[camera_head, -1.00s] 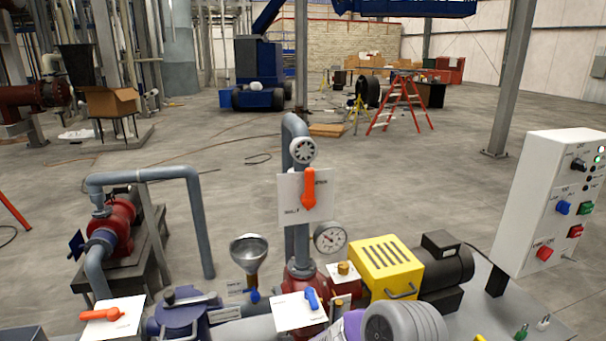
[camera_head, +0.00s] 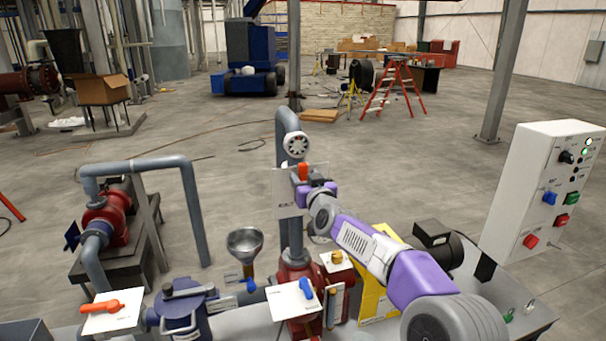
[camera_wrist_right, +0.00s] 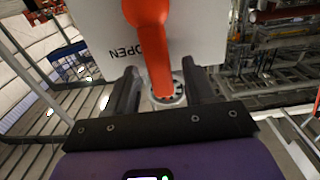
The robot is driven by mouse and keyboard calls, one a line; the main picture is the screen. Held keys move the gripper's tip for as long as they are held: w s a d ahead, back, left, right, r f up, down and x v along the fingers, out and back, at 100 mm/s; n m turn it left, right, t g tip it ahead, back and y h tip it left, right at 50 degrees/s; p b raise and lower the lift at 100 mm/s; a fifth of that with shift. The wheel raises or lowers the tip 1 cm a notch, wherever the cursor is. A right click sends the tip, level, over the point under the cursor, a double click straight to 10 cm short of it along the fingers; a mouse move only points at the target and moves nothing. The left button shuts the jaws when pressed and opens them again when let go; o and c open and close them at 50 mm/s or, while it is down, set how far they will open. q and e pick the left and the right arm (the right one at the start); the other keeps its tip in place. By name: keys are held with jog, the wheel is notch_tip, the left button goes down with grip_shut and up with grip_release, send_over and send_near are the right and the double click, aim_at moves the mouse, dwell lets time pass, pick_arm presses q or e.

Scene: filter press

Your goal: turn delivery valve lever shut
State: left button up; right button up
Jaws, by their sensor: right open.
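The orange lever (camera_head: 303,170) of the valve on the upright grey delivery pipe (camera_head: 285,127) stands in front of a white marked plate (camera_head: 284,197). My right gripper (camera_head: 310,186) is at this plate and covers most of the lever in the head view. In the right wrist view, the orange lever (camera_wrist_right: 152,45) runs down between the two dark fingers of my right gripper (camera_wrist_right: 159,75). The fingers are apart, with gaps on both sides of the lever. The word OPEN shows upside down on the plate (camera_wrist_right: 195,40). My left gripper is out of view.
An orange lever (camera_head: 100,306) and a blue lever (camera_head: 306,288) sit on lower white plates. A funnel (camera_head: 245,241), a yellow guard (camera_head: 374,302) and a white control box (camera_head: 545,200) stand nearby.

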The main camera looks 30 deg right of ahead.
jog(key=shift+x, duration=1.2)
jog(key=shift+c, duration=0.4)
grip_shut()
